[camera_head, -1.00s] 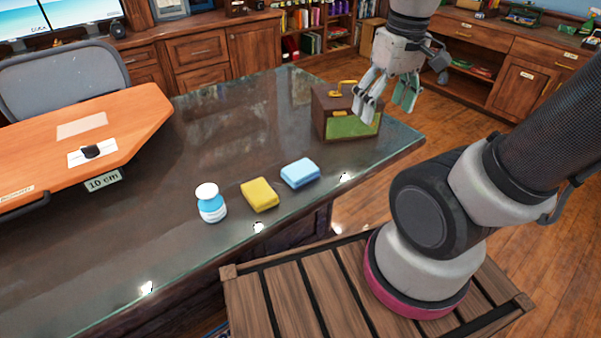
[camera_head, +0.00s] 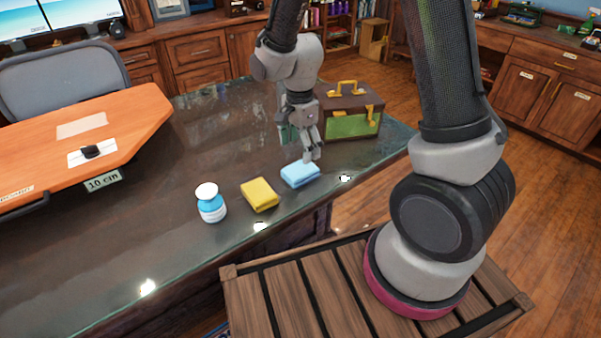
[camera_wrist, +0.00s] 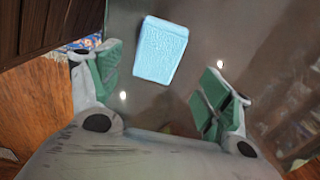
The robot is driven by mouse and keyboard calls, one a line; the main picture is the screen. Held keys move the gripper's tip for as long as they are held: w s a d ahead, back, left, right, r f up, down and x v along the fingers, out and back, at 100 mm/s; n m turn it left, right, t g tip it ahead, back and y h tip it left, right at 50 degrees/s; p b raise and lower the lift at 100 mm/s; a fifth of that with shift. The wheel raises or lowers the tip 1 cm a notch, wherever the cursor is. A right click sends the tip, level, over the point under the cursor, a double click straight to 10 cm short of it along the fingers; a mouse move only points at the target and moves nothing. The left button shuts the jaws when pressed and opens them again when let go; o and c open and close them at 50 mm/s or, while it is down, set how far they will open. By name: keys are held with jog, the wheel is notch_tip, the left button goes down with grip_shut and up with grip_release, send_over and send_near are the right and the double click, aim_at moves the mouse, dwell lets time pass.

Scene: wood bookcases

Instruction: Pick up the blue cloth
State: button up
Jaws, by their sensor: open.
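The blue cloth (camera_head: 300,175) is a small light-blue folded block lying flat on the dark glossy desk, near its front edge. In the wrist view the blue cloth (camera_wrist: 160,50) lies beyond the fingertips, roughly between the two fingers and nearer the left one. My gripper (camera_head: 300,145) points down above and just behind the cloth in the head view. In the wrist view my gripper (camera_wrist: 160,85) has its green-padded fingers spread wide with nothing between them. Whether a fingertip touches the cloth cannot be told from the head view.
A yellow cloth (camera_head: 260,194) lies left of the blue one, with a white-and-blue bottle (camera_head: 210,204) further left. A brown and green case (camera_head: 350,112) stands behind and right of my gripper. An orange board (camera_head: 75,145) covers the desk's left. The desk's middle is clear.

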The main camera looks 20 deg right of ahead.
aim_at(300, 168)
notch_tip(300, 168, down, 8)
jog(key=shift+d+r, duration=0.1)
jog(key=shift+r, duration=0.1)
jog(key=shift+c, duration=0.4)
jog(key=c, duration=1.1)
notch_tip(300, 168, up, 10)
jog(key=shift+r, duration=0.1)
